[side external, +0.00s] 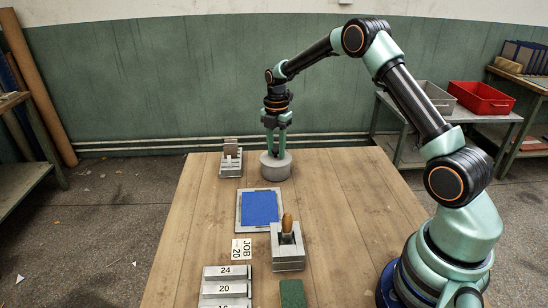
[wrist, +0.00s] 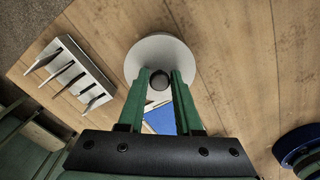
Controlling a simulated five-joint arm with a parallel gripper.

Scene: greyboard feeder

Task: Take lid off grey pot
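The grey pot (side external: 276,171) stands upright on the far part of the wooden table, with its round lid on top. In the wrist view the pale round lid (wrist: 160,46) shows from above with a dark knob (wrist: 159,80) at its middle. My gripper (side external: 276,151) points straight down over the pot. In the wrist view its two green fingers (wrist: 160,75) stand on either side of the knob, very close to it. I cannot tell whether they touch it. The pot's body is hidden under the lid in the wrist view.
A slotted rack (side external: 231,164) stands close left of the pot. Nearer are a blue pad (side external: 260,208), a grey block with a wooden-handled tool (side external: 288,251), numbered blocks (side external: 226,288) and a green block (side external: 292,293). The table (side external: 345,195) right of the pot is clear.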

